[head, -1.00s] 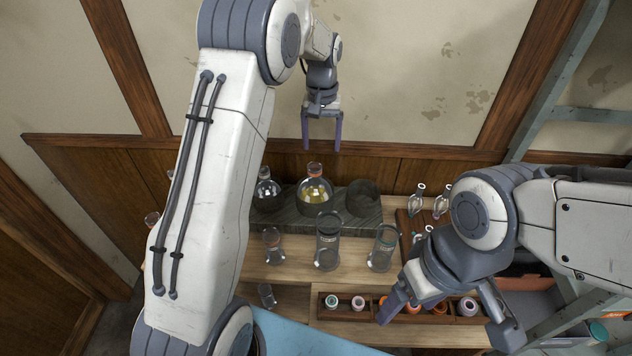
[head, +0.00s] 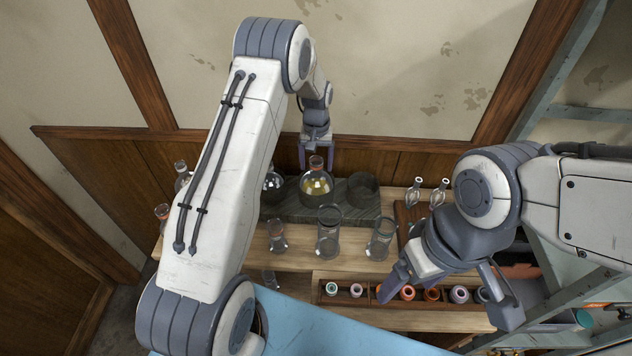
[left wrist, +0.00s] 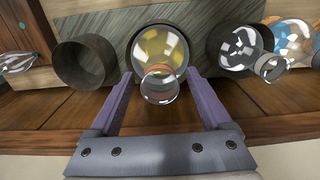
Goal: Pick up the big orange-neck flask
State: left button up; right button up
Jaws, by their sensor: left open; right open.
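The big orange-neck flask (head: 316,187) has a round glass body with yellow liquid and an orange band at its neck. It stands upright in the middle place of the dark stone block. My left gripper (head: 317,165) is open at its neck, one finger on each side. In the left wrist view the flask (left wrist: 157,47) shows between the two purple fingers of my left gripper (left wrist: 160,82), with its clear mouth towards the camera. I cannot tell whether either finger touches it. My right gripper (head: 450,297) is open and empty over the front right of the bench.
Another round flask (head: 273,181) stands close left of it, and an empty dark ring (head: 364,192) close right. Glass beakers (head: 328,232) stand in front. A wooden rack (head: 345,298) of small coloured-topped items lies at the bench's front. The panelled wall is close behind.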

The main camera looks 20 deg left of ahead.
pick_arm(q)
grip_shut()
dwell(1.4)
